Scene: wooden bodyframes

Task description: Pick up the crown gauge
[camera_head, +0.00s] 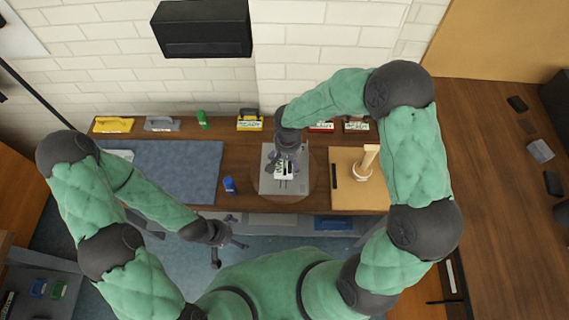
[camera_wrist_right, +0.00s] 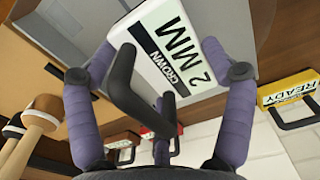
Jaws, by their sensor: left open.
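The crown gauge (camera_head: 284,170) is a white block with a black "2 MM CROWN" label and a dark loop handle. It lies on the grey plate (camera_head: 269,184) in the middle of the bench. In the right wrist view the gauge (camera_wrist_right: 157,62) fills the space ahead of my right gripper (camera_wrist_right: 160,65). Its fingers are spread on both sides of the handle, with no clear closing on it. In the head view my right gripper (camera_head: 286,157) is over the gauge. My left gripper (camera_head: 231,240) is open and empty in front of the bench's front edge.
A blue mat (camera_head: 182,165) covers the left bench. A tan board (camera_head: 350,196) at right holds a wooden mallet (camera_head: 364,166) and a black bar (camera_head: 334,176). A blue object (camera_head: 230,185) stands left of the plate. Several labelled blocks, including a yellow one (camera_head: 250,124), line the back.

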